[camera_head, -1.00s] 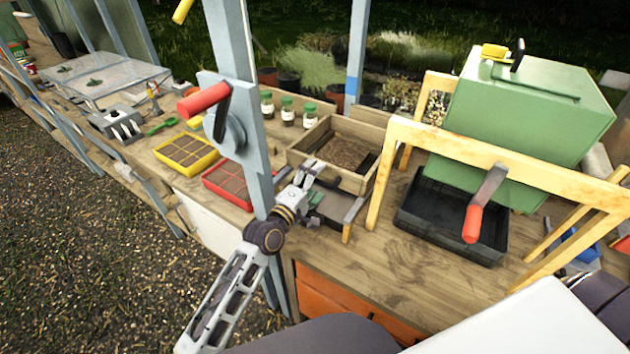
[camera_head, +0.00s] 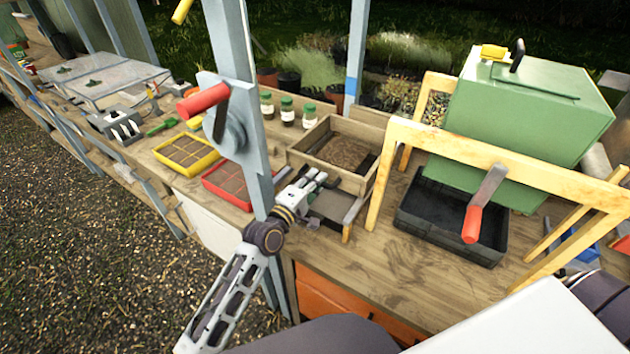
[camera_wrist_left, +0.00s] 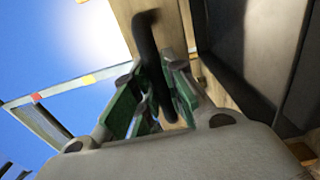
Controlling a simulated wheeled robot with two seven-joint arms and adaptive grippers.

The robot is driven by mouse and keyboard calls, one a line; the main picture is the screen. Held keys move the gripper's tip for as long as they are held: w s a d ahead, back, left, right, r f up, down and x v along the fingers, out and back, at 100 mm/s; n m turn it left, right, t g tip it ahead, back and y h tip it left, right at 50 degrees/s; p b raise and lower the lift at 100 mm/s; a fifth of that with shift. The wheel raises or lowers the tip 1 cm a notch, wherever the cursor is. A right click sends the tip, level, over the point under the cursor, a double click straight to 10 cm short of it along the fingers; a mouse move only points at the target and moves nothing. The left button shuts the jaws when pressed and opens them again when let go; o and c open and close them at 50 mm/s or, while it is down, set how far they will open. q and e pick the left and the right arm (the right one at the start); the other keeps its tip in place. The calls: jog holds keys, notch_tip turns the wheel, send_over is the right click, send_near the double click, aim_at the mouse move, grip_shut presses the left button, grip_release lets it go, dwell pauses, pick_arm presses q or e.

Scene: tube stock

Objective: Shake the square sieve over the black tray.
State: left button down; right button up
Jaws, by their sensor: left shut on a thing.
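The square sieve (camera_head: 303,158) is a wooden-walled box with brown soil inside, at mid-bench in the head view. My left gripper (camera_head: 322,180) is at its near side. In the left wrist view, my green-padded fingers (camera_wrist_left: 153,100) are shut on a dark bent handle (camera_wrist_left: 148,45) beside a pale wooden wall (camera_wrist_left: 172,30); I take it for the sieve's handle, though its join is hard to see. The black tray (camera_head: 420,222) lies to the right, under a yellow wooden frame. The sieve is beside the tray, not over it. My right gripper is not in view.
The yellow wooden frame (camera_head: 450,142) and a red-handled crank (camera_head: 472,222) stand over the tray. A green box (camera_head: 540,110) is behind. A blue-grey post (camera_head: 240,100) stands left of my gripper. Red (camera_head: 212,183) and yellow (camera_head: 160,153) seed trays lie left. The bench front is clear.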

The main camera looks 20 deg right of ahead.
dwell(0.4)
pick_arm(q)
jog(key=p+v, duration=0.2)
jog(key=v, duration=0.5)
dwell(0.4)
jog(key=shift+b+x, duration=0.55)
jog(key=shift+x, duration=3.05)
jog(key=shift+s+a, duration=0.1)
jog(key=shift+a, duration=0.05)
